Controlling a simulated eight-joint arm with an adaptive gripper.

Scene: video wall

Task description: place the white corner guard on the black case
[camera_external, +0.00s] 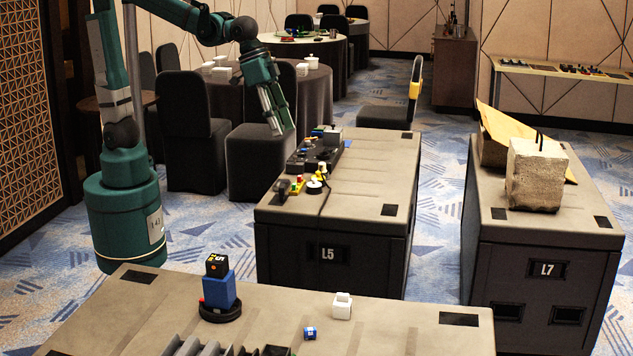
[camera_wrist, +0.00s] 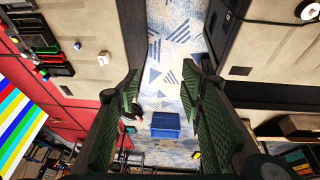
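A small white blocky piece (camera_external: 342,306), which may be the white corner guard, stands on the top of the nearest case (camera_external: 395,322) in the external view. A large black case marked L5 (camera_external: 333,253) stands in the middle, and another marked L7 (camera_external: 543,270) stands at the right. I cannot tell which one is the task's black case. My gripper (camera_external: 279,131) is in the air behind the left of the L5 case, far from the white piece.
The L5 case's left edge holds a black tray (camera_external: 322,152) and several small coloured items. A concrete block (camera_external: 536,175) and a tan board (camera_external: 500,135) stand on the L7 case. A blue block stack (camera_external: 219,290) and a small blue piece (camera_external: 310,333) are on the near case.

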